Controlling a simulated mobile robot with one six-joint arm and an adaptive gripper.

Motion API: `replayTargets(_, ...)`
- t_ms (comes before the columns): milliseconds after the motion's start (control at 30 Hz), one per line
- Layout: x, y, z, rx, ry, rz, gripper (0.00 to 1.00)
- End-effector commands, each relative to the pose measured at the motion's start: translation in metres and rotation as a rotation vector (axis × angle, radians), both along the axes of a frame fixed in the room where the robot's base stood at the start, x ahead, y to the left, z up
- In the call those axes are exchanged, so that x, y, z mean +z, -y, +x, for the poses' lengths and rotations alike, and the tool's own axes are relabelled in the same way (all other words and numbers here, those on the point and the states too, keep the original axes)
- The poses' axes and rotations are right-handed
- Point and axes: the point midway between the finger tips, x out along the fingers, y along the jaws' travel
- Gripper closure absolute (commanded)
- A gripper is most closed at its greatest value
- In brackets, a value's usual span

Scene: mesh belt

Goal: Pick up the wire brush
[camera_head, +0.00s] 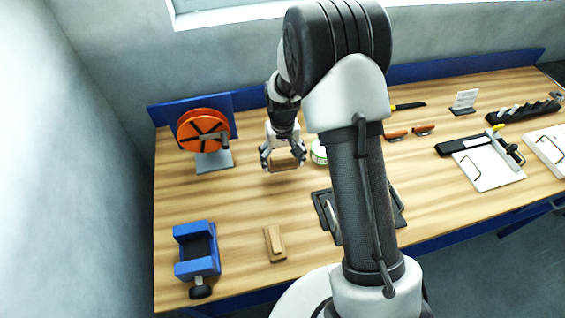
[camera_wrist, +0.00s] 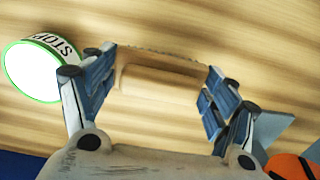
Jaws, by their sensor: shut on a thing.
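My gripper (camera_head: 283,157) is over the back left part of the bench, its two fingers spread around a wooden brush. In the wrist view the wire brush (camera_wrist: 160,82) is a tan wooden block with a raised bar and a dark, jagged bristle-like edge. It lies crosswise between the blue finger pads (camera_wrist: 158,88), its ends at the pads. The brush (camera_head: 285,165) also shows between the fingertips in the head view. I cannot tell how far it is above the bench top. Its underside is hidden.
A white and green round tin (camera_head: 319,153) stands just right of my gripper. An orange disc on a grey stand (camera_head: 203,130) is to its left. A blue vise (camera_head: 197,250) and a wooden block (camera_head: 275,243) are at the front left. Bare bench top lies between them.

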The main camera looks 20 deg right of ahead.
Motion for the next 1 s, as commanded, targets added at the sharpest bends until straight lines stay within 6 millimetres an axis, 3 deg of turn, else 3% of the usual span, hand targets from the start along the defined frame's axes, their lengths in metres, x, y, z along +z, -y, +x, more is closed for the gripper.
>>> replayTargets(300, 0.094, 0.000, 0.002, 0.000, 0.007, 0.000, 0.48)
replayTargets(500, 0.141, 0.000, 0.001, 0.000, 0.005, 0.000, 0.48)
replayTargets(700, 0.166, 0.000, 0.001, 0.000, 0.002, 0.000, 0.48)
replayTargets(1000, 0.172, 0.000, 0.000, 0.000, 0.001, 0.000, 0.48)
